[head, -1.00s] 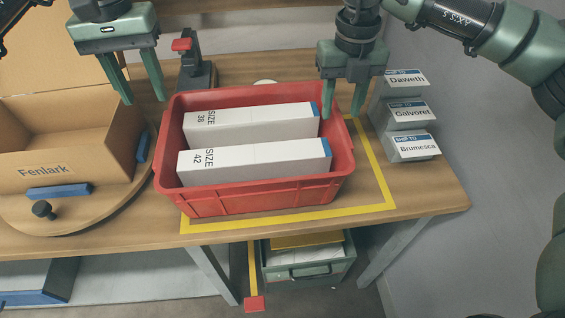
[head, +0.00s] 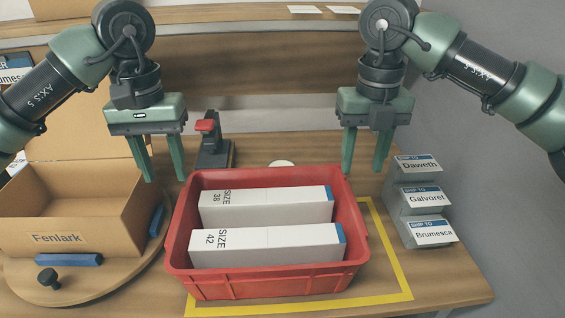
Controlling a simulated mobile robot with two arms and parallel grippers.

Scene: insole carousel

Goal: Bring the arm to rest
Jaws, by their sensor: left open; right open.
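My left gripper (head: 164,178) is open and empty, fingers pointing down, between the cardboard box and the red crate's back left corner. My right gripper (head: 363,172) is open and empty, fingers pointing down, near the crate's back right corner.
An open cardboard box (head: 70,220) labelled Fenlark sits on a round wooden turntable (head: 100,287) with a black knob (head: 48,279). A red-topped device (head: 213,145) stands behind the crate. A stepped holder (head: 398,208) with Daweth, Galvoret and Brumesca labels stands at right.

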